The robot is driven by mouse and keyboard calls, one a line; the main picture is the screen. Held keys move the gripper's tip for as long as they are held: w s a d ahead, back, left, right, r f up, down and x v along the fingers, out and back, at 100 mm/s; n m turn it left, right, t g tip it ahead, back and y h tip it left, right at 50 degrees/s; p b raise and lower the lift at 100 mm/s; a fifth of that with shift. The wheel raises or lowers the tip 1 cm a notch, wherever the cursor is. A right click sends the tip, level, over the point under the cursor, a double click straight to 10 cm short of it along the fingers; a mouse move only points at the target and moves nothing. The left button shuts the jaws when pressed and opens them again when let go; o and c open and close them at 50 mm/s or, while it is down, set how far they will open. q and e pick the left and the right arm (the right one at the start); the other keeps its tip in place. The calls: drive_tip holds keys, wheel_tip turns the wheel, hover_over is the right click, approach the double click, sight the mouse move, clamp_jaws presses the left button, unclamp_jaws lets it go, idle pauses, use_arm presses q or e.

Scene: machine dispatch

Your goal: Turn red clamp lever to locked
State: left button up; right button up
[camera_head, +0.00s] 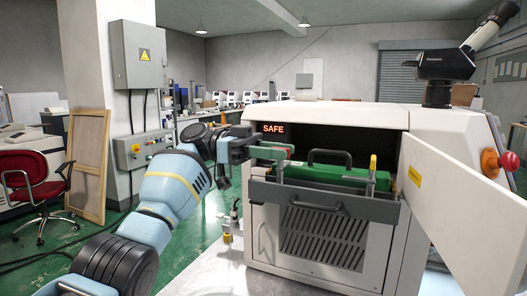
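My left gripper (266,151) is at the left side of the machine's open front, just below the lit SAFE sign. Its fingers point right, toward the left end of a green unit (328,175) with a black handle on top. I cannot tell whether the fingers are apart or closed on something. A little red also shows at the fingertips, but the gripper hides most of the left clamp. My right gripper is not in view.
The green unit sits in a dark drawer (325,203) pulled out of the white machine (262,234). An open door panel (470,205) stands on the right. A red chair (30,180) is far left.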

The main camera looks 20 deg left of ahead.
use_arm(q)
drive_tip(key=a, duration=0.4)
drive_tip(key=shift+w+a+b, duration=0.15)
drive_tip(key=shift+b, duration=0.2)
drive_tip(key=shift+a, duration=1.3)
drive_tip(key=shift+f, duration=0.1)
